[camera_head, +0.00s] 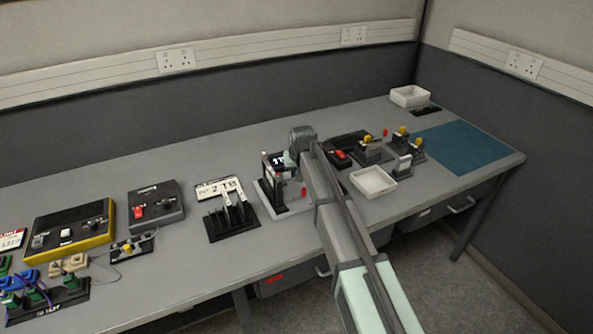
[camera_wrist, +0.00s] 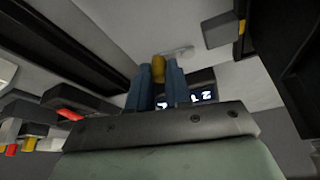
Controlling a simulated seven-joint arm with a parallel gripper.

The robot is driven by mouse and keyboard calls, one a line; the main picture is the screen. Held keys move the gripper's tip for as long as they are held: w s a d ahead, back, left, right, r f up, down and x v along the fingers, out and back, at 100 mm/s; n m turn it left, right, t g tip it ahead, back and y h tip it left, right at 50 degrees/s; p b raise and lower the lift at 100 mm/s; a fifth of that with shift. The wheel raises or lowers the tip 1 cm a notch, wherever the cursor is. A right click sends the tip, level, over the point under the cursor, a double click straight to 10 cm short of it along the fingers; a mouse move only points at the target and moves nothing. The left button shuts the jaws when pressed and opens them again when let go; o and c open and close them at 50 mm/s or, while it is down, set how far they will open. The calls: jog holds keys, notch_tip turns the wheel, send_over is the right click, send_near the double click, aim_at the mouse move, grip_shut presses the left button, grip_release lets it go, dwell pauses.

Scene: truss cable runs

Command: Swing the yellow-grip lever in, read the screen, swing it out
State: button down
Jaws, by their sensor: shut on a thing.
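In the wrist view, the yellow grip (camera_wrist: 158,68) of the lever sits between the two blue fingers of my gripper (camera_wrist: 159,75), which is shut on it. A pale lever arm (camera_wrist: 178,52) runs off to the right from the grip. A dark screen with white digits (camera_wrist: 203,95) shows just beyond the fingers, partly hidden by them; a "2" is readable, the rest is not clear. In the head view, my wrist (camera_head: 302,140) covers the grip, and the small lit screen (camera_head: 279,159) shows left of it.
A black post stand (camera_head: 272,183) is close to my arm on the left. A rack with white levers (camera_head: 230,215) stands farther left. On the right are a white tray (camera_head: 373,182) and several yellow-topped blocks (camera_head: 402,133). A blue mat (camera_head: 463,146) lies clear at the far right.

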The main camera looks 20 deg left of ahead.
jog(key=shift+s+m, duration=0.2)
jog(key=shift+m, duration=0.4)
jog(key=shift+h, duration=0.3)
jog(key=c, duration=1.1)
grip_release()
jog(key=shift+o, duration=0.2)
jog(key=v, duration=1.4)
jog(key=shift+d+f, duration=0.1)
